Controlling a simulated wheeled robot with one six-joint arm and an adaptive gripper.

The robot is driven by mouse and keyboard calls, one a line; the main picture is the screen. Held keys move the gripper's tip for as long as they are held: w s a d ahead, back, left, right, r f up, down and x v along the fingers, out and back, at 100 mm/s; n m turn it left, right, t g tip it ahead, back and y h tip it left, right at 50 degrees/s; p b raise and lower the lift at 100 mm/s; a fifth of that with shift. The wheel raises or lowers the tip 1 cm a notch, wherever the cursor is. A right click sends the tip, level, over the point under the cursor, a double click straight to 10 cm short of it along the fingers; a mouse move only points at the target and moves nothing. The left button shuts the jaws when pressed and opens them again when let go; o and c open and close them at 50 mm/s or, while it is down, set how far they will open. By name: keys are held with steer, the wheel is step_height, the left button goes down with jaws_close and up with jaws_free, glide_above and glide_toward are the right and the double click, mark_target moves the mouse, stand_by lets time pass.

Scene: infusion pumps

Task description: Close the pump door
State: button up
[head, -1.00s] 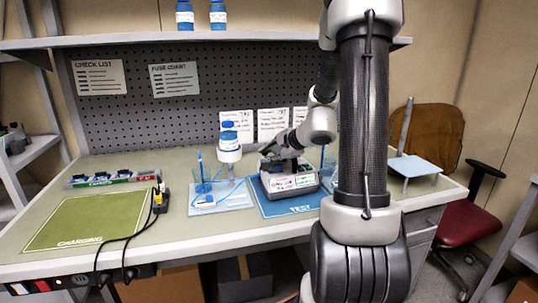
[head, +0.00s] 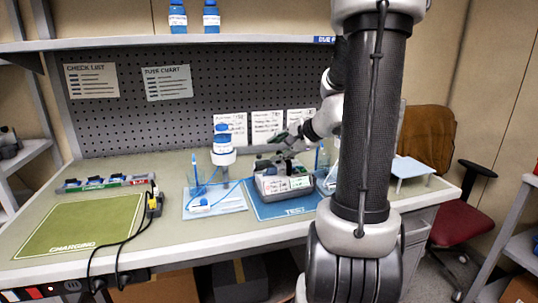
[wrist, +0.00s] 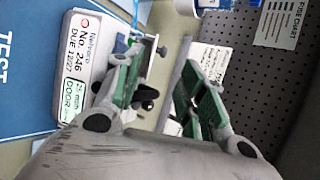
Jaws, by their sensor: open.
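The pump (head: 283,182) is a grey box with white labels on the blue TEST mat. In the wrist view, its labelled face (wrist: 84,62) reads No. 246 and a smaller label reads DOOR. My gripper (head: 283,145) is above the pump in the head view. In the wrist view, my gripper (wrist: 165,62) is open, with green pads on both fingers. A thin grey plate (wrist: 174,82), perhaps the raised pump door, shows between the fingers. I cannot tell whether either finger touches it. My gripper hides part of the pump.
A bottle (head: 223,150) on a stand and a light tray (head: 213,198) with blue tubing are left of the pump. A green charging mat (head: 80,225) and cables lie farther left. A pegboard (head: 200,110) stands behind. A small raised platform (head: 412,167) is at right.

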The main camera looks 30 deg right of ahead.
steer(key=shift+v, duration=1.75)
